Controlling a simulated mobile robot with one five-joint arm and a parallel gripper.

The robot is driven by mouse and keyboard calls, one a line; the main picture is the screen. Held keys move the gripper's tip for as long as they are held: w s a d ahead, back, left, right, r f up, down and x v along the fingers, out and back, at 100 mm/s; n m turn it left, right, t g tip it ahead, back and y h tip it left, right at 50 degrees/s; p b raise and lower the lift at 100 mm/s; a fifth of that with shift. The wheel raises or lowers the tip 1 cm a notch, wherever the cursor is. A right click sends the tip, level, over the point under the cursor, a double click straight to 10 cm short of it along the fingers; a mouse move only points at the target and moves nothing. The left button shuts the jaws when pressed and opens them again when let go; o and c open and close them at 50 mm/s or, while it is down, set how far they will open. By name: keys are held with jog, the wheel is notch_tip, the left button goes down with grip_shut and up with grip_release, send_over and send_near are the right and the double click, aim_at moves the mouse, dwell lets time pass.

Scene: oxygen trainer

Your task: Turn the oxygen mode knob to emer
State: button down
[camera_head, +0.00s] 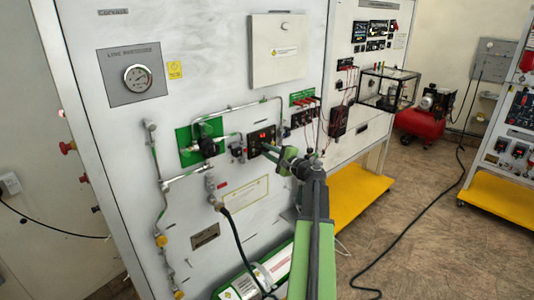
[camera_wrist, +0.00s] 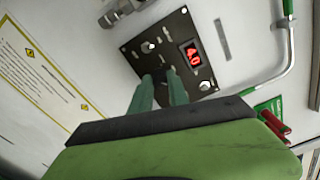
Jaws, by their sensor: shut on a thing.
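In the head view my gripper (camera_head: 268,149) covers the panel's lower right. The panel's labels are too small to read, so I cannot confirm the knob's name.
A silver knob (camera_wrist: 204,85) is right of my fingers and a small switch (camera_wrist: 148,47) is above them. A metal pipe (camera_wrist: 285,65) bends along the board at right.

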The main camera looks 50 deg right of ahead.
jog(key=shift+m, duration=0.4)
jog(key=c, duration=1.3)
grip_release()
jog(key=shift+o, duration=0.2)
jog(key=shift+s, duration=0.4)
jog(key=s+a, duration=0.1)
jog(key=s, duration=1.5)
jog(key=shift+s+a, duration=0.15)
jog(key=shift+s, duration=0.15)
